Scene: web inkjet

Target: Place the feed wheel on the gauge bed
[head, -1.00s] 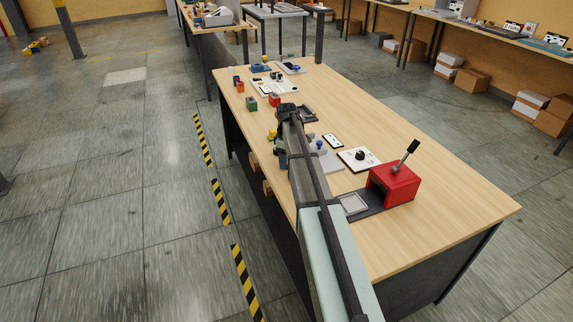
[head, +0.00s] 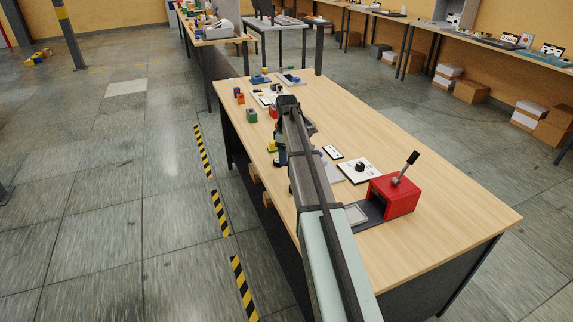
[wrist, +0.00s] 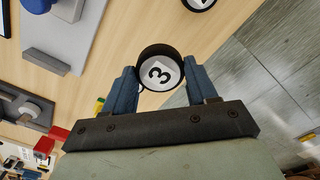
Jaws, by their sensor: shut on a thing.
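My gripper (wrist: 162,88) is shut on a short black wheel (wrist: 145,53) with a white face marked 3, likely the feed wheel. The wheel sits between the two blue-grey fingers, its numbered face towards the wrist camera. In the head view my arm covers most of the gripper; a bit of blue finger shows beside it. A grey plate (wrist: 92,38) with a blue round part lies on the table at the upper left of the wrist view. I cannot tell whether this plate is the gauge bed.
A red lever box (head: 393,196) stands on a dark base at the near right. A white plate with a black knob (head: 360,166) and a small white card (head: 333,152) lie beyond it. Small coloured blocks (head: 250,115) stand along the left edge. The table's right side is clear.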

